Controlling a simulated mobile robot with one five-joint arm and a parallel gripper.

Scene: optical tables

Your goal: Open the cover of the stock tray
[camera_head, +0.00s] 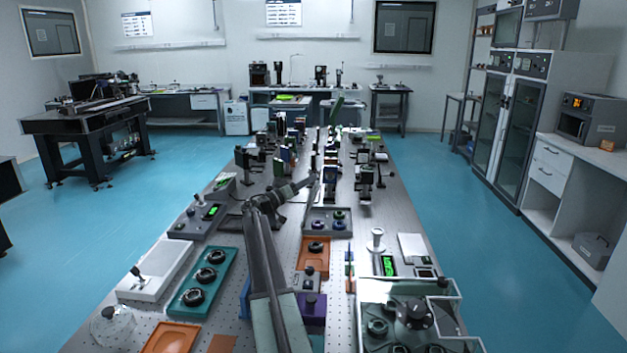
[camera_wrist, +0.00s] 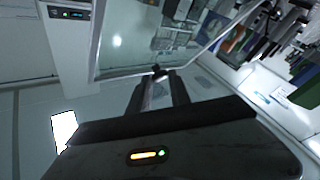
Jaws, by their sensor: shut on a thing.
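A clear pane with a pale frame (camera_wrist: 118,42), which looks like the tray cover, fills the upper middle of the wrist view. My gripper (camera_wrist: 157,82) is shut on a small dark knob (camera_wrist: 156,68) at the pane's edge. In the head view my gripper (camera_head: 311,181) is at the end of my arm, just behind and above a grey tray (camera_head: 346,233) with several round parts, apparently the stock tray. The cover is too faint to make out there, so its exact angle is unclear.
A larger clear-walled tray (camera_head: 455,322) with dark round mounts stands at the front right. Upright optics mounts (camera_head: 364,175) crowd the table behind. The blue floor is clear on both sides.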

